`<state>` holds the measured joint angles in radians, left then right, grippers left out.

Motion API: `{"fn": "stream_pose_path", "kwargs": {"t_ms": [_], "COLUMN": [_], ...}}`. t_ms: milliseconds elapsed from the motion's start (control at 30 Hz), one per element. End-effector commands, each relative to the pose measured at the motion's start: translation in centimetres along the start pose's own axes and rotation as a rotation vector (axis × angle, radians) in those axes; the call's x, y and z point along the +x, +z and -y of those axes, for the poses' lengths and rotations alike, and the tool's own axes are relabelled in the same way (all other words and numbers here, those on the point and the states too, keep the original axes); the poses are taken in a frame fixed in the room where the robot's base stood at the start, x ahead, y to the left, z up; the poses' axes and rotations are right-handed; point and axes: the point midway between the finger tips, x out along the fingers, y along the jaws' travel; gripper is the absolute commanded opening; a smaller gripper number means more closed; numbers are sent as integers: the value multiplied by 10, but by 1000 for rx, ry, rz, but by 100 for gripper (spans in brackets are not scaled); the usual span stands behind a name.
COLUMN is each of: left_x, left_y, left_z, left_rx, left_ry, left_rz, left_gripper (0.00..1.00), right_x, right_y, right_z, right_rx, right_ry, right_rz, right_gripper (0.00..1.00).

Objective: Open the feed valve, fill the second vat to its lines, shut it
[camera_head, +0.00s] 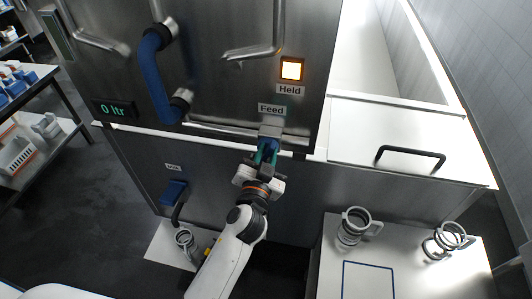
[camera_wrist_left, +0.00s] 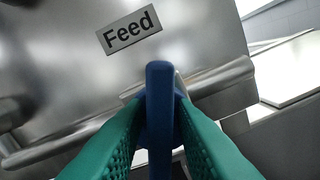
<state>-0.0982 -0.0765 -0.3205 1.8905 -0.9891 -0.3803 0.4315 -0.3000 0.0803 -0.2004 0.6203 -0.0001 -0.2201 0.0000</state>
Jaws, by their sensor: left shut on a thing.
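The Feed label (camera_head: 271,109) is on the steel front, and it also shows in the wrist view (camera_wrist_left: 129,29). Below it is the feed valve with an upright blue handle (camera_wrist_left: 160,95). My left gripper (camera_head: 267,152) reaches up to it, and its green fingers (camera_wrist_left: 160,130) are shut on the blue handle from both sides. A green display (camera_head: 118,109) at the left reads "0 ltr". The lamp (camera_head: 292,68) above the Held label is lit orange. I cannot make out any vat's fill lines. My right gripper is not in view.
A white lid (camera_head: 370,135) with a black handle is at the right. Shelving (camera_head: 62,85) is at far left.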

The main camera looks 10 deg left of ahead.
Motion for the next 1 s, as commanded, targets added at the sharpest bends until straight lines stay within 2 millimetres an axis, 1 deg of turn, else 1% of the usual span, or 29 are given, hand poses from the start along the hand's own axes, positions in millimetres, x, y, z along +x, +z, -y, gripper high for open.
{"fn": "stream_pose_path", "kwargs": {"t_ms": [200,500,700,1000], "left_x": [0,0,0,0], "left_y": [0,0,-1,-1], "left_z": [2,4,5,6], "left_rx": [206,448,555,628], "left_ry": [-1,-1,-1,0], "left_rz": [1,2,2,1], "left_gripper": [1,1,1,1], "right_x": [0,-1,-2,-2], "right_y": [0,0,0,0], "right_z": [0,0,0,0], "right_rx": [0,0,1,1], "right_ry": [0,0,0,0], "right_rz": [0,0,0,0], "right_gripper": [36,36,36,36]}}
